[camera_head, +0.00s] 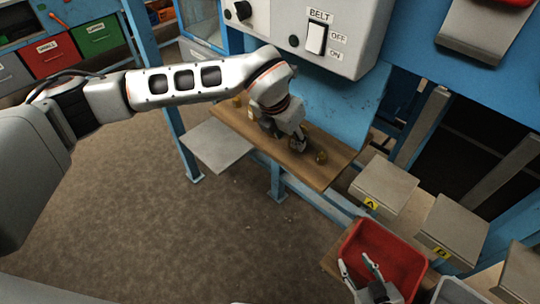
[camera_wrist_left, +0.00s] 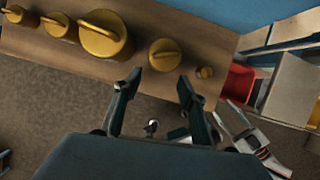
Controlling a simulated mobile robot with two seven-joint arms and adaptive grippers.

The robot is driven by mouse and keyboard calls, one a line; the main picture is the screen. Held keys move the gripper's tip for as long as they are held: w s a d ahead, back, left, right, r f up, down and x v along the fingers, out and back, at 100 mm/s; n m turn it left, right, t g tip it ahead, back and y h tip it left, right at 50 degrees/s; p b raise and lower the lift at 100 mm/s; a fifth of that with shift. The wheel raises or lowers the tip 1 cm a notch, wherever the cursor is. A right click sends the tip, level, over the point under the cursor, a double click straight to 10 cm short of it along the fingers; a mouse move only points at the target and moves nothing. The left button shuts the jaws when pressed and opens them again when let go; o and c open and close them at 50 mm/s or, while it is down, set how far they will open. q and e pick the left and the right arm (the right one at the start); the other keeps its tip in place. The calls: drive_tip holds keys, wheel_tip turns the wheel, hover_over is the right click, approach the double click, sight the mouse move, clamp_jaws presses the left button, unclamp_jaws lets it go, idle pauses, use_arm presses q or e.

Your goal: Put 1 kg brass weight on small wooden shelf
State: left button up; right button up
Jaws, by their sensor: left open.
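Several brass weights of different sizes stand in a row on a wooden shelf (camera_head: 334,172); the shelf also fills the top of the left wrist view (camera_wrist_left: 205,38). The largest weight (camera_wrist_left: 106,36) has a looped handle. I cannot read which is 1 kg. My left gripper (camera_head: 300,145) is over the shelf, fingers apart and empty, with the mid-sized weight just beyond the gap between its fingertips (camera_wrist_left: 156,86). My right gripper (camera_head: 354,262) is open by the red bin.
A red bin (camera_head: 398,246) stands at lower right. Grey platforms marked A (camera_head: 385,184) and B (camera_head: 455,225) are beside it. A grey panel (camera_head: 215,146) is left of the shelf. The belt switch box (camera_head: 335,35) and a blue panel rise behind the shelf.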

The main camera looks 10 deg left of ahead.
use_arm(q)
drive_tip(key=s+a, duration=0.4)
drive_tip(key=s, duration=0.3)
drive_tip(key=shift+s+a+b, duration=0.25)
drive_tip(key=shift+s+b, duration=0.05)
drive_tip(key=shift+s, duration=0.05)
